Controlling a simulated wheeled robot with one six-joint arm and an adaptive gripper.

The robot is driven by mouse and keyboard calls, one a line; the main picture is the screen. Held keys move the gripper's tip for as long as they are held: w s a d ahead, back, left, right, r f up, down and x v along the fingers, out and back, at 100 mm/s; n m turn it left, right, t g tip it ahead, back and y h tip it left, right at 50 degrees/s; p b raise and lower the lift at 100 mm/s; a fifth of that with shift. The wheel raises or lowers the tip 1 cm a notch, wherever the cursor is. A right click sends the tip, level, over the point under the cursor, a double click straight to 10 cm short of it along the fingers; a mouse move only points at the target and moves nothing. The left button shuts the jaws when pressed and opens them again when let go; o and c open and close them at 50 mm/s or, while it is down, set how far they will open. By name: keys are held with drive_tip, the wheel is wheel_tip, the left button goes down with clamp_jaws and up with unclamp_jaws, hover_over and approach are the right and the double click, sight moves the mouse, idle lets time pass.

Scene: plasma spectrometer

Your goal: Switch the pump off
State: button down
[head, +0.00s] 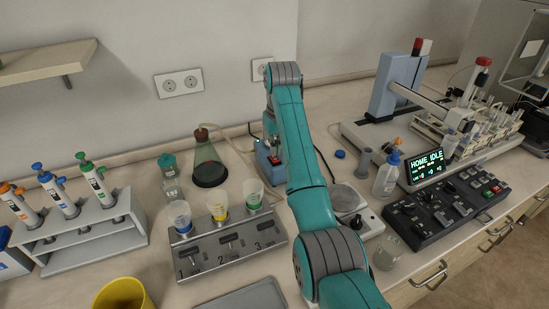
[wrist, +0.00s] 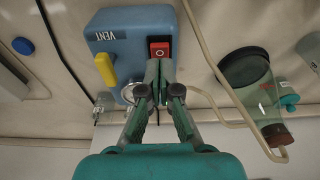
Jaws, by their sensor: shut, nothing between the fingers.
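The blue pump (wrist: 130,24) is in the upper middle of the wrist view, with a VENT label and a yellow lever (wrist: 105,69) on it. Its red switch (wrist: 159,49) with a white mark is right at the tips of my gripper (wrist: 160,66). My gripper is shut and empty. Whether the tips touch the switch I cannot tell. In the head view the pump (head: 265,160) stands on the bench near the wall, partly hidden behind my arm. The switch's tilt is not clear.
A dark flask (head: 209,165) with tubing stands left of the pump. In front is a numbered holder (head: 230,245) with several funnels. A hotplate (head: 345,200), a control panel (head: 445,210) and an autosampler (head: 395,85) are to the right.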

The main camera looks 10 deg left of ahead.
sight(276, 159)
drive_tip(key=shift+f, duration=1.2)
idle(0.6)
drive_tip(key=shift+r, duration=3.5)
